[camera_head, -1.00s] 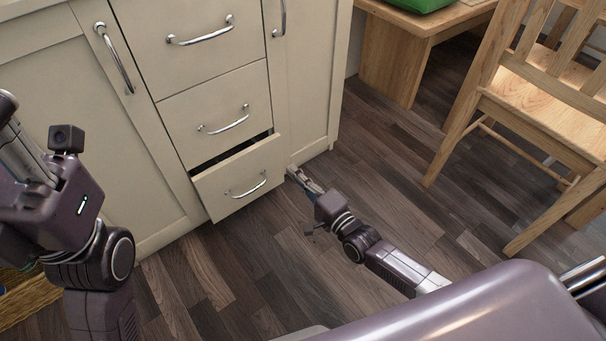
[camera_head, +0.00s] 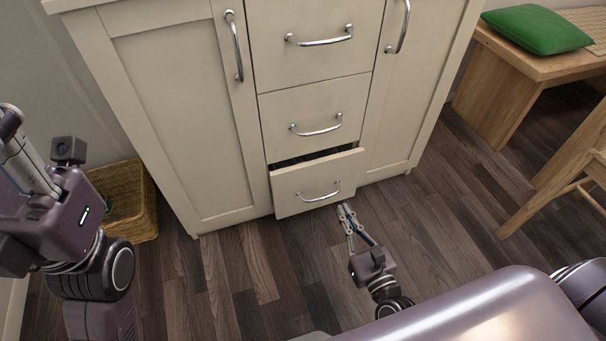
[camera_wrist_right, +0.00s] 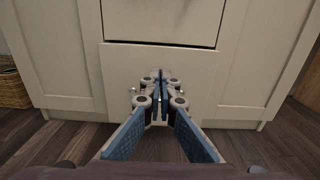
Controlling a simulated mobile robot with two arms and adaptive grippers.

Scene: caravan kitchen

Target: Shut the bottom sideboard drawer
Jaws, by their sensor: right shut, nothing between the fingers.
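The bottom sideboard drawer (camera_head: 290,190) is cream, with a curved metal handle (camera_head: 318,196). It stands partly open, with a dark gap along its top edge. My right gripper (camera_head: 345,211) is shut and empty, low by the drawer front's lower right corner; whether it touches cannot be told in the head view. In the right wrist view, the shut fingers (camera_wrist_right: 160,80) point at the drawer front (camera_wrist_right: 115,72) and hide most of its handle. My left gripper (camera_head: 12,125) is raised at the left edge; its fingertips do not show clearly.
The cream sideboard (camera_head: 180,110) has shut middle (camera_head: 310,105) and top drawers, with doors at both sides. A wicker basket (camera_head: 135,195) stands left. A wooden bench (camera_head: 500,95) with a green cushion (camera_head: 538,28) and a chair (camera_head: 575,165) are right. The floor before the drawer is clear.

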